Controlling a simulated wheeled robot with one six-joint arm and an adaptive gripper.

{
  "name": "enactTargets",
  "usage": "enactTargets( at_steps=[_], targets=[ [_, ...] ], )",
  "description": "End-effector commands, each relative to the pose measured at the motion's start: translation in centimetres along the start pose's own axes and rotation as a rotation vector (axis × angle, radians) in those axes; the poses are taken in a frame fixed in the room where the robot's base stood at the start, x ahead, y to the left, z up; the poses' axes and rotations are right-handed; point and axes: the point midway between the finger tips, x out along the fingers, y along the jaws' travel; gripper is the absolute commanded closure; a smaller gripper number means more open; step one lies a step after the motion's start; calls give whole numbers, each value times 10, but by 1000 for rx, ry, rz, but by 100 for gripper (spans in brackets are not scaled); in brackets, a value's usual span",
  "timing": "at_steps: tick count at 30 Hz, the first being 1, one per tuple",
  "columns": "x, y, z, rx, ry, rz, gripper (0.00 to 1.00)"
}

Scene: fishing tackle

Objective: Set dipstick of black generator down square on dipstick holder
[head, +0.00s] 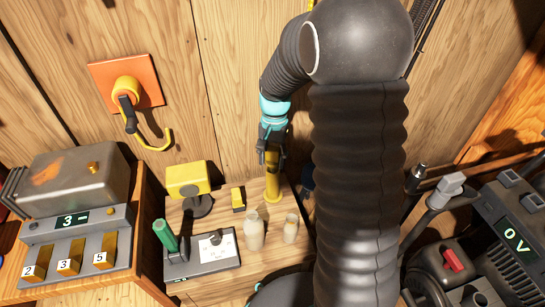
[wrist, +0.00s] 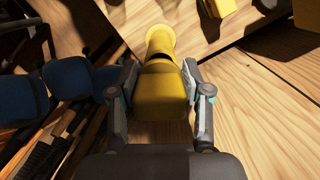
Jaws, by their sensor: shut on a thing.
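My gripper (head: 271,152) is shut on a yellow piece, which I take to be the dipstick (wrist: 162,92), held between both fingers in the wrist view. Below it in the head view is a yellow upright post with a wider foot (head: 273,190) on the wooden bench top, which looks like the dipstick holder. In the wrist view a narrower yellow neck and a round flared end (wrist: 160,33) lie beyond the held piece. The two line up closely; I cannot tell whether they touch. The black generator (head: 505,235) stands at the right, its display reading 0 V.
Two small bottles (head: 254,230) (head: 291,228), a small yellow block (head: 238,199) and a yellow-headed stand (head: 187,180) are near the post. A green-handled device (head: 205,255) lies at the front left. In the wrist view blue objects (wrist: 85,78) lie left of my gripper.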

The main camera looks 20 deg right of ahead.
Motion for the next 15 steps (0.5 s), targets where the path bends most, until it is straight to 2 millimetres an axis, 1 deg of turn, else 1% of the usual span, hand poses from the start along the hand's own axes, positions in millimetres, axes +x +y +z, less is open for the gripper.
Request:
enactTargets(
  at_steps=[15],
  targets=[
    [12,0,-2,0,0,0,86]
  ],
)
